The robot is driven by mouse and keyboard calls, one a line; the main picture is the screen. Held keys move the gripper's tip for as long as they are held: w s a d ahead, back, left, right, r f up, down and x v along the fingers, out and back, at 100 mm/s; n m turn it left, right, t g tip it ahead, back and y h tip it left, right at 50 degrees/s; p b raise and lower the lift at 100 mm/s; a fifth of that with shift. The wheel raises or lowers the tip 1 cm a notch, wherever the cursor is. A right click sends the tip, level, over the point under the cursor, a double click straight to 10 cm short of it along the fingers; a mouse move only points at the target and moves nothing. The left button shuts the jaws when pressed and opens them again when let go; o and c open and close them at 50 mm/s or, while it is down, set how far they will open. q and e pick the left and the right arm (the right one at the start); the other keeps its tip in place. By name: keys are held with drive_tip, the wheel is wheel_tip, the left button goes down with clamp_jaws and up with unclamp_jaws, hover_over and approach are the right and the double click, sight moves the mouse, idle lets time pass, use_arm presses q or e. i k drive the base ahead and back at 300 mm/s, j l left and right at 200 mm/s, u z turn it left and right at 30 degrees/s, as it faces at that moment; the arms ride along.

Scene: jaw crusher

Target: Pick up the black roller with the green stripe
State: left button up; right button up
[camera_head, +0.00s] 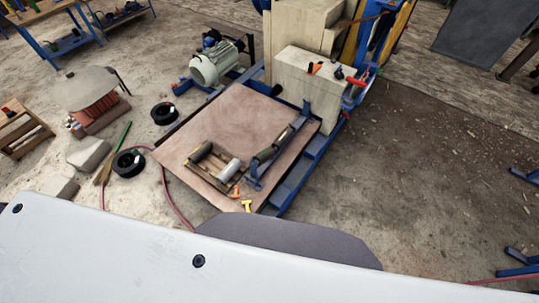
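A dark roller (201,152) lies at the left end of a small wooden rack (210,178) on the brown board (241,112). A light grey roller (229,170) lies beside it to the right. More dark rollers (265,154) sit along a blue bracket (255,183) at the right of the board. The rollers are too small here to make out a green stripe on any of them. Neither of my grippers is in view.
An orange tool (235,192) and a yellow tool (247,205) lie at the board's front edge. Behind stand a grey-green motor (213,64) and a beige machine block (309,84). Black coils (128,162), bricks and a red hose lie on the left floor. The right floor is mostly clear.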

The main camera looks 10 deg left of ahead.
sight(264, 156)
drive_tip(key=i+l+u, duration=0.1)
drive_tip(key=l, duration=0.2)
drive_tip(key=i+l+u, duration=0.1)
drive_tip(key=i+l, duration=0.15)
drive_tip(key=i+l+u, duration=0.15)
drive_tip(key=l, duration=0.25)
drive_tip(key=i+l+u, duration=0.25)
drive_tip(key=i+l, duration=0.25)
